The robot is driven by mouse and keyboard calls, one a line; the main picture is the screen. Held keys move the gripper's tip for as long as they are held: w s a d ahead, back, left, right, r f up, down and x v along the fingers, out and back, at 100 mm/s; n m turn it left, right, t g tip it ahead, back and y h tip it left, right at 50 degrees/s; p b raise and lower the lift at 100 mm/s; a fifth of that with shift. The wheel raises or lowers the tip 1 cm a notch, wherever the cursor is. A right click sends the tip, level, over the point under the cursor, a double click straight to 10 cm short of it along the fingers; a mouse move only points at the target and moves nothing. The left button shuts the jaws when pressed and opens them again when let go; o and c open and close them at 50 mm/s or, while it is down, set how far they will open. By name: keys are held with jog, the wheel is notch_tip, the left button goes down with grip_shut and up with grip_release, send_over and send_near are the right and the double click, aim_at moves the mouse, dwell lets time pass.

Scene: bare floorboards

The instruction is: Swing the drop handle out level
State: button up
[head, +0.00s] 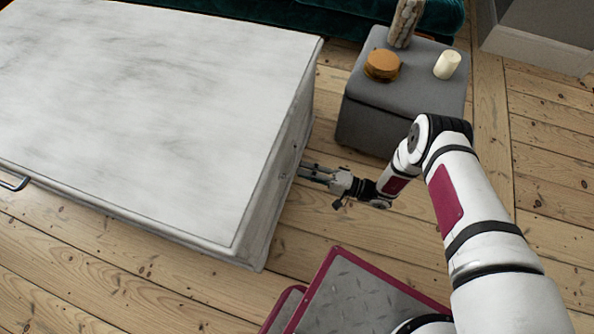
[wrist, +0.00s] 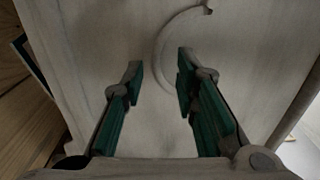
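The drop handle (wrist: 170,27) is a pale curved bail on the side panel of a whitewashed chest (head: 160,90). In the wrist view it arcs from the top centre down behind my fingertips, close in colour to the panel. Its lower right part is hidden by my right finger. Whether the fingers touch the handle I cannot tell.
A grey ottoman (head: 365,128) stands behind my arm, bearing a brown round box (head: 382,65), a white candle (head: 447,65) and a patterned vase (head: 404,22). A teal sofa (head: 335,17) is at the back. Floorboards (head: 160,285) are clear in front.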

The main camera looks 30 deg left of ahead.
jog(key=shift+b+x, duration=0.3)
jog(key=shift+x, duration=1.25)
grip_shut()
jog(key=shift+d+p, duration=0.2)
jog(key=shift+p, duration=0.15)
